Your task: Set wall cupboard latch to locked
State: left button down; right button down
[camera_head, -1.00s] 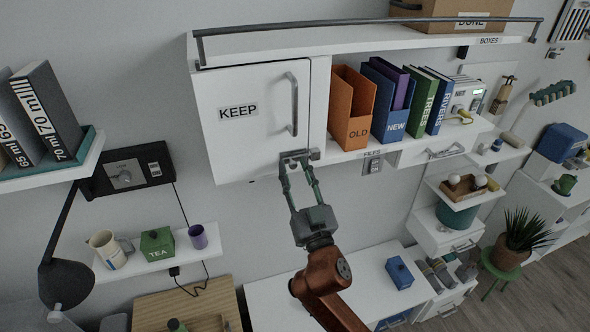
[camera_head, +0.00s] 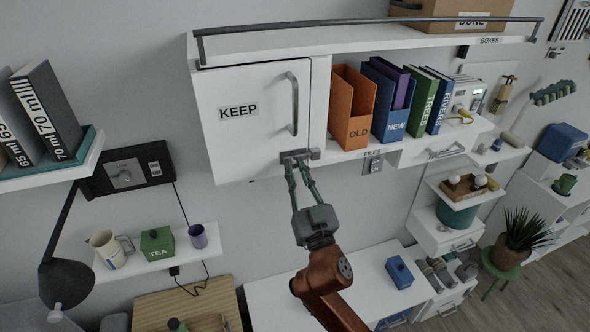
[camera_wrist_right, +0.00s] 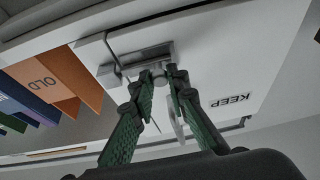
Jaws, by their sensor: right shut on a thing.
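The white wall cupboard (camera_head: 245,120) has a closed door with a "KEEP" label and a grey vertical handle (camera_head: 292,104). Its grey metal latch (camera_head: 314,154) sits at the door's lower right corner. In the right wrist view the latch (camera_wrist_right: 118,72) shows as a bar with a short round knob (camera_wrist_right: 159,70). My right gripper (camera_head: 297,164) reaches up from below, its green fingers shut on the knob; its tips show in the right wrist view (camera_wrist_right: 164,84). The fingers partly hide the knob in the head view. My left gripper is not in view.
An orange "OLD" file (camera_head: 351,108) and a blue "NEW" file (camera_head: 393,104) stand on the open shelf right of the door. A lower shelf (camera_head: 160,254) with a jug, tea box and purple cup is at left. The wall below the cupboard is clear around my arm.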

jog(key=d, duration=0.2)
jog(key=shift+w+d, duration=0.3)
jog(key=shift+w, duration=0.1)
jog(key=c, duration=2.2)
grip_release()
jog(key=shift+c, duration=0.2)
jog(key=o, duration=0.4)
jog(key=shift+d, duration=0.1)
jog(key=shift+c, duration=0.2)
